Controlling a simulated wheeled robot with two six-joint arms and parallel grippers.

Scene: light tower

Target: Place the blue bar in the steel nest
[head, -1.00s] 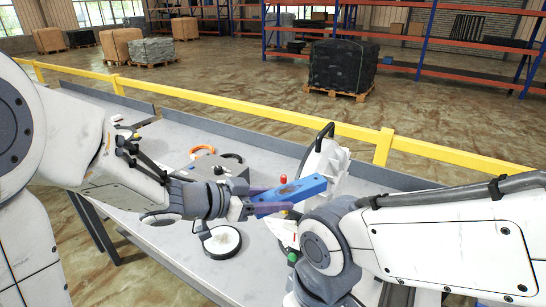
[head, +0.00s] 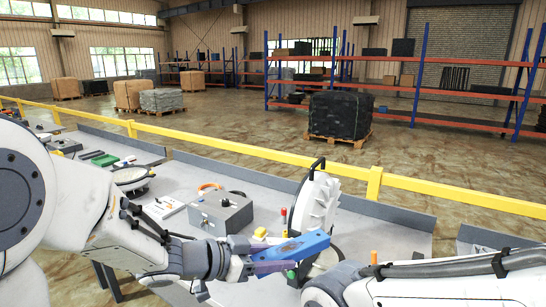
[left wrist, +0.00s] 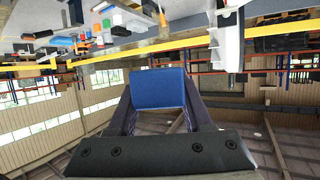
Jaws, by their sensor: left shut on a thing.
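The blue bar (head: 302,246) is held in the air above the bench in the head view, roughly level, with a hole or slot in its top face. My left gripper (head: 282,256) is shut on it. In the left wrist view, the blue bar (left wrist: 158,88) fills the space between the two fingers of the left gripper (left wrist: 158,98). I cannot pick out the steel nest with certainty. A grey metal box (head: 220,214) with a dark knob stands on the bench, left of the bar. My right arm comes in from the right, but its gripper is not visible.
A white toothed wheel (head: 318,205) stands upright just behind the bar, near a red-topped post (head: 284,214). A yellow rail (head: 250,152) runs behind the bench (head: 390,232), whose right part looks clear.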

